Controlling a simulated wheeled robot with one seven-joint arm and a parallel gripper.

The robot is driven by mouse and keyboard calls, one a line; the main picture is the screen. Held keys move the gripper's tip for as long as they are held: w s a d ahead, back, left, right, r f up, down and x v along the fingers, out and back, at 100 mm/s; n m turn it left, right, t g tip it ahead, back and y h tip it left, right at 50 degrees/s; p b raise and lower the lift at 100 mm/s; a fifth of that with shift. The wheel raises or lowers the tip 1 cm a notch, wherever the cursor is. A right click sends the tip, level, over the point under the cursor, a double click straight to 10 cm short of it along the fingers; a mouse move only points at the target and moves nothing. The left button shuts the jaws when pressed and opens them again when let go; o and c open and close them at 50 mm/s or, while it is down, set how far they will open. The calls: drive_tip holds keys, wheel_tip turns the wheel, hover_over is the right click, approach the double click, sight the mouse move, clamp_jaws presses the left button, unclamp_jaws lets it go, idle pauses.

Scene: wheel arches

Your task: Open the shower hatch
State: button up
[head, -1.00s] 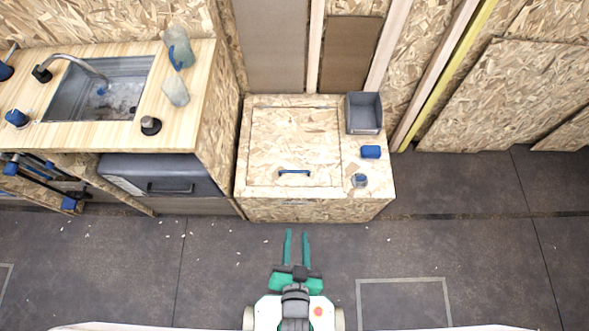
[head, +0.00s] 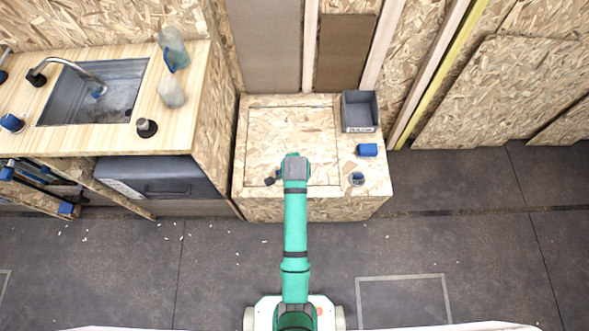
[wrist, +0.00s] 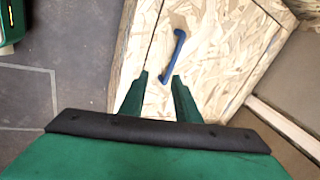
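The shower hatch (head: 290,125) is a square chipboard panel set flush in the top of a low chipboard box, and it lies closed. Its blue bar handle (wrist: 174,55) shows in the wrist view, just beyond my fingertips. In the head view my arm covers the handle. I cannot tell how high the fingers are above the panel.
On the box beside the hatch are a grey bin (head: 360,111), a blue cylinder (head: 367,150) and a small cup (head: 357,179). A wooden counter with a sink (head: 95,92) stands at the left. The dark floor (head: 450,235) at the right is mostly clear.

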drive_tip(key=w+r+m+g, duration=0.2)
drive_tip(key=w+r, duration=0.1)
drive_tip(key=w, duration=0.1)
drive_tip(key=f, duration=0.3)
drive_tip(key=w+f, duration=0.1)
drive_tip(key=f, duration=0.3)
drive_tip(key=w+f, duration=0.1)
drive_tip(key=f, duration=0.2)
drive_tip(key=shift+a+f, duration=0.15)
drive_tip(key=shift+f, duration=0.05)
drive_tip(key=shift+s, duration=0.1)
clamp_jaws()
